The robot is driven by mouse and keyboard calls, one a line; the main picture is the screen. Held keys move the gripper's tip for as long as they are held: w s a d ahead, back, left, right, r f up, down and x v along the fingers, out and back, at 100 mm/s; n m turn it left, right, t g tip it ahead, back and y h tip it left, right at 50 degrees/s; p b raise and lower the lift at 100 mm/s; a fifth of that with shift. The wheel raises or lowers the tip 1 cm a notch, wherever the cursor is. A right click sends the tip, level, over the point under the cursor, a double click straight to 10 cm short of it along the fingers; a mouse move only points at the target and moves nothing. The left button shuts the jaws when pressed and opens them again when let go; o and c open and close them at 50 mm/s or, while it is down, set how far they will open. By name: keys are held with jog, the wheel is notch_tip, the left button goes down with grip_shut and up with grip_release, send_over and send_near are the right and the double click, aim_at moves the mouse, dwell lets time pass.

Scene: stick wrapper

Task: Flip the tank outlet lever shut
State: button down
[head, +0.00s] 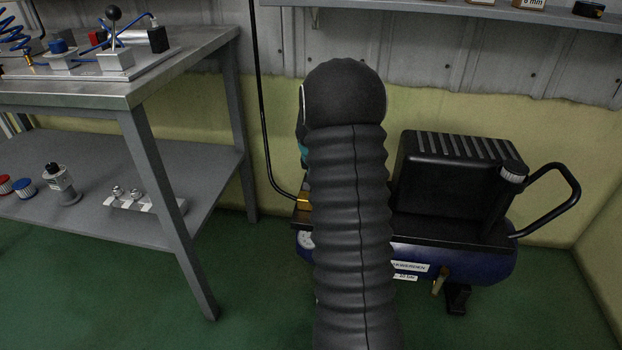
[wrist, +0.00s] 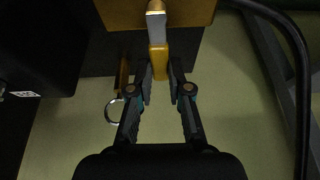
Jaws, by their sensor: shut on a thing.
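The tank outlet lever (wrist: 158,60) shows in the wrist view as a yellow handle on a grey metal stem. It hangs below a brass-coloured block (wrist: 185,12) at the top of the picture. My gripper (wrist: 160,80) has its two fingers on either side of the yellow handle, shut on it near the tips. In the head view my dark ribbed arm covers the gripper and the lever. A small brass part (head: 303,201) shows just left of the arm, on the compressor with the blue tank (head: 490,262).
A black motor housing (head: 450,185) and a curved handle (head: 565,178) stand on the compressor to the right. A black hose (head: 262,110) runs down the wall to the brass part. A grey workbench (head: 190,60) stands at left. A metal ring (wrist: 114,110) hangs beside my left finger.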

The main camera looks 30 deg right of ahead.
jog(key=c, duration=1.1)
grip_release()
jog(key=v, duration=1.2)
jog(key=s+a+f+n+g+y, duration=0.1)
jog(key=s+a+f+n+g, duration=0.1)
jog(key=s+a+f, duration=0.3)
jog(key=s+a+r+n+t, duration=0.1)
jog(key=s+a+r+n, duration=0.1)
jog(key=s+a+r, duration=0.3)
jog(key=s+a+r+n+t+y+p, duration=0.1)
jog(key=s+a+r, duration=0.4)
jog(key=s+a, duration=0.5)
jog(key=s+a+r+n+t+y, duration=0.1)
jog(key=s+a+r+n+t, duration=0.1)
jog(key=s+a+r, duration=0.3)
jog(key=shift+s+a+n+p, duration=0.1)
jog(key=shift+s+a+n, duration=0.2)
jog(key=shift+s+a, duration=0.3)
jog(key=shift+s+a+n+p, duration=0.1)
jog(key=shift+s+a+n, duration=0.25)
jog(key=shift+s, duration=0.45)
jog(key=shift+s+a+n+p, duration=0.1)
jog(key=shift+s+a+n, duration=0.15)
jog(key=shift+s+a, duration=0.35)
